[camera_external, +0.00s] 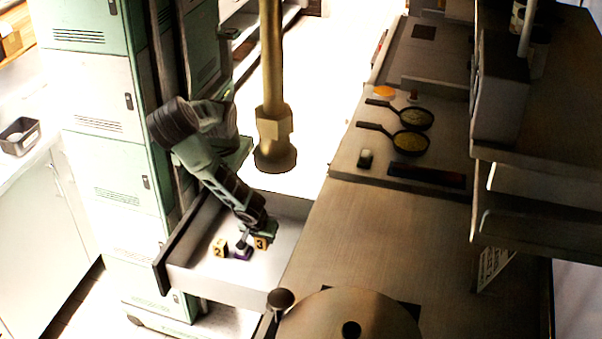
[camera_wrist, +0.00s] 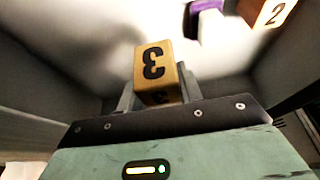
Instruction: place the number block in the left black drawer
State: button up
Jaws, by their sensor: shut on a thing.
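I cannot tell if the block touches the drawer floor. A second wooden block marked 2 (camera_external: 220,247) lies in the drawer to the left; it also shows in the wrist view (camera_wrist: 273,13).
A small purple and dark object (camera_external: 242,252) lies between the two blocks. A brass pipe (camera_external: 272,90) hangs behind the drawer. The counter (camera_external: 370,240) borders the drawer on the right, with two pans (camera_external: 410,142) farther back. The drawer's left front floor is clear.

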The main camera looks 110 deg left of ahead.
aim_at(266, 259)
jog(key=shift+f+b, duration=0.6)
jog(key=shift+f, duration=3.4)
jog(key=o, duration=1)
jog(key=shift+f, duration=0.1)
jog(key=p+v, duration=0.2)
jog(key=v, duration=1)
jog(key=shift+p, duration=0.35)
